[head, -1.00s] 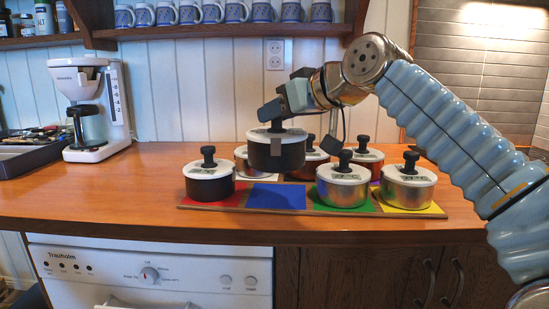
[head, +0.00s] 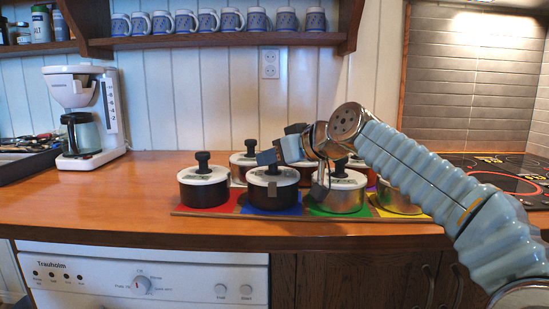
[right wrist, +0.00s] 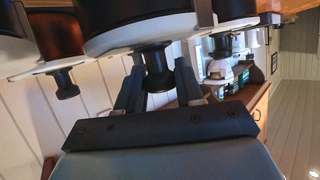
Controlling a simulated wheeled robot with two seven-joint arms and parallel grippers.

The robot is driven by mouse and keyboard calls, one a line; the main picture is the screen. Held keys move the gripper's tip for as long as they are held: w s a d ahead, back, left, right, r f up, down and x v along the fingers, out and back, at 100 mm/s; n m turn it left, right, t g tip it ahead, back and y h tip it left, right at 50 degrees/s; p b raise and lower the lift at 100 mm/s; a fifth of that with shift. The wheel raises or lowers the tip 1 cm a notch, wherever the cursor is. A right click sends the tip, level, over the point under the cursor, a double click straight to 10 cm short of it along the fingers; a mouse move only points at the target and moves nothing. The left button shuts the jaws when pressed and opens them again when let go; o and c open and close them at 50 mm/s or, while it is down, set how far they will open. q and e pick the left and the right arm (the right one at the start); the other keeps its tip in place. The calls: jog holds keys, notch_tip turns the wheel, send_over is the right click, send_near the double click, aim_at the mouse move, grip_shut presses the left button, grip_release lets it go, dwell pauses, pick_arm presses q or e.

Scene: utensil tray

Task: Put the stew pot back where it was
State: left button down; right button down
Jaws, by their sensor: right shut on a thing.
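The dark stew pot (head: 273,193) with a white lid sits upright at the blue square (head: 291,211) of the coloured board (head: 232,214), in the front row. It looks down on the square or very nearly so. My right gripper (head: 270,158) is above it, shut on the black lid knob. In the right wrist view the two fingers (right wrist: 157,85) are on both sides of the knob (right wrist: 158,70), with the white lid beyond. My left gripper is in neither view.
A dark pot (head: 203,190) stands on the red square at left, a silver pot (head: 337,198) on green at right. Another pot (head: 397,201) on yellow is partly behind my arm. More pots stand in the back row. A coffee maker (head: 88,112) is at left; the front counter is clear.

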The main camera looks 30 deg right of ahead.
jog(key=shift+f, duration=0.1)
jog(key=c, duration=0.7)
grip_release()
jog(key=shift+s+r, duration=0.1)
jog(key=shift+r, duration=0.15)
jog(key=v, duration=1.1)
jog(key=shift+s+d+b, duration=0.1)
jog(key=shift+s+b, duration=0.3)
jog(key=shift+s, duration=0.05)
